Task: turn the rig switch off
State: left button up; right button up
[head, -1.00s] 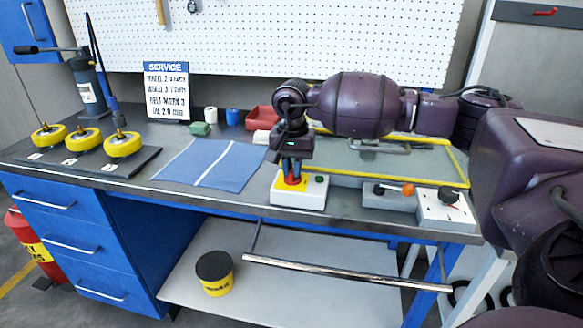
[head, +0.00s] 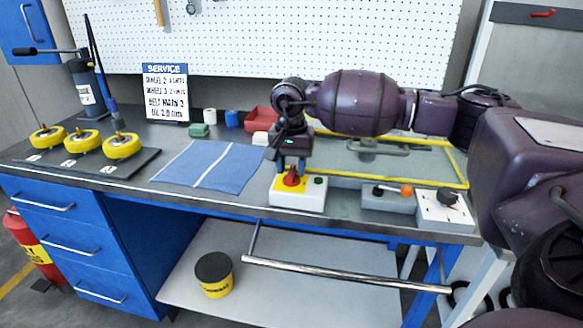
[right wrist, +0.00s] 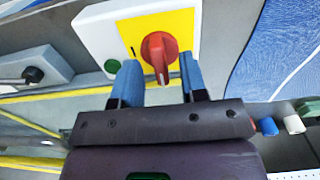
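The rig switch (head: 298,196) is a white box with a yellow plate, a red knob (head: 291,181) and a green button (head: 319,181), near the bench's front edge. My right gripper (head: 291,168) is just above the knob, pointing down. In the right wrist view the blue fingers (right wrist: 159,64) are open, apart on either side of the red knob (right wrist: 159,55), with nothing gripped. The knob's handle points toward the gripper's palm there, and dark marks show on the yellow plate (right wrist: 182,24). My left gripper is not in view.
A grey control box with an orange-tipped lever (head: 406,190) and a white box with a black knob (head: 447,197) stand right of the switch. A yellow-edged tray (head: 462,168) lies behind. A blue mat (head: 225,165) lies left. Yellow wheels (head: 122,146) stand farther left.

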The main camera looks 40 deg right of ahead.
aim_at(292, 170)
notch_tip(292, 170, up, 10)
jog(key=shift+p, duration=0.35)
dwell(0.4)
